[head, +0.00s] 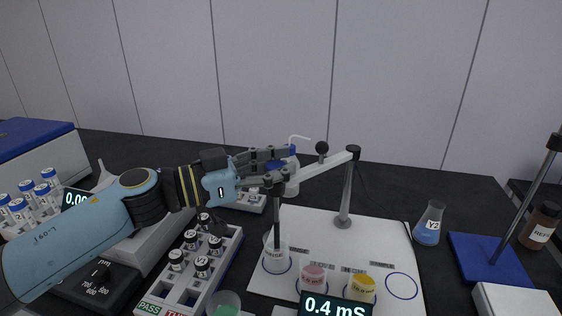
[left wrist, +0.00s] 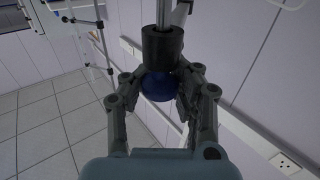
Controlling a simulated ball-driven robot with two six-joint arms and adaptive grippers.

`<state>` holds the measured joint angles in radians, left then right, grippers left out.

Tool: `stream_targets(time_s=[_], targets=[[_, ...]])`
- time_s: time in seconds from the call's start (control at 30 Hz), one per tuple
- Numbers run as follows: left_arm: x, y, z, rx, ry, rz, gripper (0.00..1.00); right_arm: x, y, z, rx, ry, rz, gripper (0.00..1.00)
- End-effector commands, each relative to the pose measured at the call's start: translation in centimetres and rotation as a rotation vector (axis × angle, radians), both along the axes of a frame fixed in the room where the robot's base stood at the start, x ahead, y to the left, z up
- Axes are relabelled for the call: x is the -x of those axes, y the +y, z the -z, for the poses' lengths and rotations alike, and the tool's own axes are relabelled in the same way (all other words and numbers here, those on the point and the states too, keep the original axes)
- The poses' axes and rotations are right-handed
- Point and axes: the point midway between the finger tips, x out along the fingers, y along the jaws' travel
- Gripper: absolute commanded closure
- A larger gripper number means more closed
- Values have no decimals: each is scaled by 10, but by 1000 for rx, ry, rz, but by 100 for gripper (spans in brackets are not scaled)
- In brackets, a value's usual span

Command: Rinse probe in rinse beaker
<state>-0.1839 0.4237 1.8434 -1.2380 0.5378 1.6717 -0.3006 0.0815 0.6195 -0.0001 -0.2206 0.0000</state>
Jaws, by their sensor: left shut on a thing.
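My left gripper (head: 286,164) is shut on a blue knob (left wrist: 158,87) at the probe's upper end. The left wrist view shows the gripper fingers (left wrist: 163,92) around the knob, beside a black collar (left wrist: 162,45) and a grey rod. The dark probe (head: 277,215) hangs upright below the gripper, at the end of a grey stand arm (head: 325,168). Its lower end is inside the clear rinse beaker (head: 270,262), on the white mat's left side. The exact tip depth is hard to tell. My right gripper is not in view.
A pink beaker (head: 313,276) and a yellow beaker (head: 361,288) stand right of the rinse beaker. A meter display (head: 337,308) reads 0.4 mS. A vial rack (head: 222,262) is at left. A blue-liquid flask (head: 429,226) stands right of the mat. An empty circle (head: 402,286) is marked on the mat.

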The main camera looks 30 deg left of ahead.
Motion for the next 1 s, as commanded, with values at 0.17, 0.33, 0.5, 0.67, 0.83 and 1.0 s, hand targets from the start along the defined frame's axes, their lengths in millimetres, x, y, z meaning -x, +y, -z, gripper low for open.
stream_targets(time_s=[0.17,0.33,0.5,0.67,0.83,1.0], targets=[[3,2,10,-7,20,0,56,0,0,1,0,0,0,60],[3,2,9,-6,17,-1,44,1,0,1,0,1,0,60],[2,1,7,-5,13,-1,44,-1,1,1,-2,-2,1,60],[9,7,6,-7,12,0,44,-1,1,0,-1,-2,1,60],[32,24,7,-9,16,1,44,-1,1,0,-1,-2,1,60],[55,42,8,-8,17,2,44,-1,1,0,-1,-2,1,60]])
